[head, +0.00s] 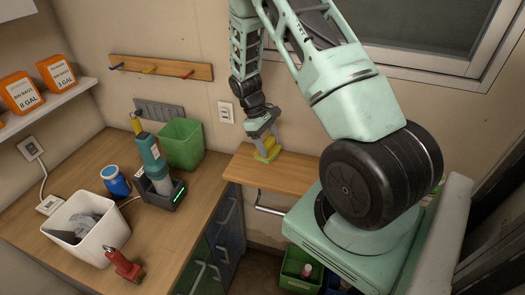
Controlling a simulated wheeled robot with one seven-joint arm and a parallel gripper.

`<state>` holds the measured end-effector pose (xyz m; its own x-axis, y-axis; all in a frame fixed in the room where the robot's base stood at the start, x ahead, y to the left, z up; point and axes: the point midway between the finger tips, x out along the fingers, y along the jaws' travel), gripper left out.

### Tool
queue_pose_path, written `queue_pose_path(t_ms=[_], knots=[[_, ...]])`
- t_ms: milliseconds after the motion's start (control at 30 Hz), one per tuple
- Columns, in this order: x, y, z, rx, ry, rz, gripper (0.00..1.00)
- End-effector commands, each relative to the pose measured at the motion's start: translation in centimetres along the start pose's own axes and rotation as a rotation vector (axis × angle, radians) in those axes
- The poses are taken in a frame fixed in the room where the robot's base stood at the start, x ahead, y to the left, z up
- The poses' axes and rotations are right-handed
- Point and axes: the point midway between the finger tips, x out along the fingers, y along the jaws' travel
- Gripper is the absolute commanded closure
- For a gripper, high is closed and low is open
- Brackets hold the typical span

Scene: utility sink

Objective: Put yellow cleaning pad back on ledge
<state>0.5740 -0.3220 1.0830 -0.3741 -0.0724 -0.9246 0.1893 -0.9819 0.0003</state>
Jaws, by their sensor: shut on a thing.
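My gripper (265,139) points down at the wooden ledge (298,175) on the back wall, in the middle of the head view. It is shut on the yellow cleaning pad (267,151). The pad is at the left part of the ledge, close to the wall. It looks to be at or just above the ledge surface; I cannot tell whether it touches. My fingers hide part of the pad's upper side.
Left of the ledge is a wooden counter (85,190) with a green bin (183,143), a teal tool in a dark dock (160,195), a blue container (115,181), a white bin (86,225) and a red tool (124,265). The ledge's right part looks clear.

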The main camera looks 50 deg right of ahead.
Motion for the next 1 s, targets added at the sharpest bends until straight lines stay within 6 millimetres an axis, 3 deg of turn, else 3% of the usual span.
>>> queue_pose_path(t_ms=[367, 800, 1000], knots=[[0.5, 0.7, 0.9, -0.012, 0.004, -0.001, 0.56], [2.7, 4.7, 10.2, -0.163, 0.011, 0.06, 0.56], [3.3, 5.0, 12.2, -0.197, -0.001, 0.078, 0.56]])
